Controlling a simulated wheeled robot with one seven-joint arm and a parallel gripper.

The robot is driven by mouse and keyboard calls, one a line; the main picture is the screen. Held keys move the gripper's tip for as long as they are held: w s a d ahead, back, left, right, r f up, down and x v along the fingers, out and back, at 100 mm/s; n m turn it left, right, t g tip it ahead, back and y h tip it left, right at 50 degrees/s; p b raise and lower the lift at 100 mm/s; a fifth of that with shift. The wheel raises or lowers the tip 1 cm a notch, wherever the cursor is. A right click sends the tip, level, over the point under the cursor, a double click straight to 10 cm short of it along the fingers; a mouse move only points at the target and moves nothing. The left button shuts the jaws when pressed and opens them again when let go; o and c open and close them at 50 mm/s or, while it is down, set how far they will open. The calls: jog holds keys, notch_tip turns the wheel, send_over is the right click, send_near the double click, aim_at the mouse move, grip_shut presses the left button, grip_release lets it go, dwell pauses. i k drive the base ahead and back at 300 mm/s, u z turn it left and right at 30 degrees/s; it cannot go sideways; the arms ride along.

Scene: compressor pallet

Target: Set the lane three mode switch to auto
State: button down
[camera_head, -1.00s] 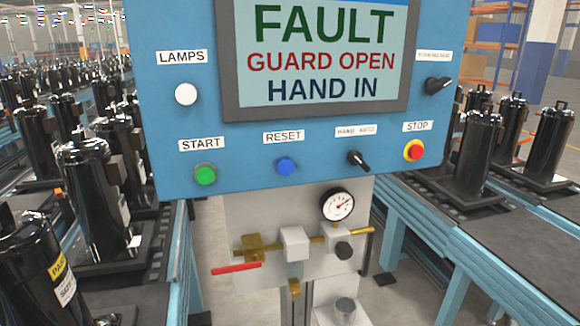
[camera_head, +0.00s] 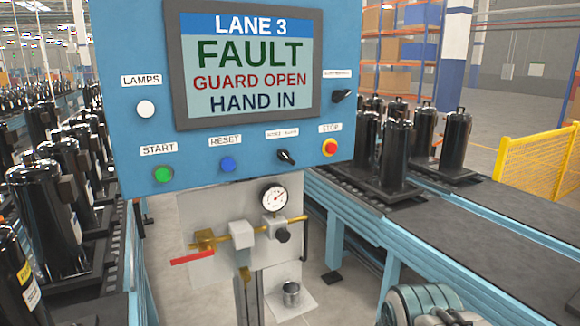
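The blue control panel (camera_head: 120,60) stands in front of me, and its screen (camera_head: 248,68) reads "LANE 3", "FAULT", "GUARD OPEN", "HAND IN". The mode switch (camera_head: 286,156) is a black rotary knob on the lower row, between the blue reset button (camera_head: 228,164) and the red stop button (camera_head: 329,147). Its handle slants from upper left to lower right. Its label (camera_head: 282,133) is too blurred now to read surely; in the earlier view it reads "HAND AUTO". My gripper is not visible. A rounded grey-blue part (camera_head: 428,304), possibly of my arm, shows at the lower right.
A second black knob (camera_head: 341,95) sits higher right. The green start button (camera_head: 163,175) and white lamps button (camera_head: 145,108) are left. Brass pipework with a red lever (camera_head: 192,258) and a gauge (camera_head: 275,197) hang below. Conveyors with black compressors (camera_head: 395,150) flank the panel.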

aim_at(283, 155)
jog(key=u, duration=0.5)
jog(key=i, duration=0.35)
jog(key=z, duration=0.15)
jog(key=k, duration=1.25)
jog(key=z, duration=0.8)
jog(key=i, duration=1.55)
jog(key=u, duration=0.75)
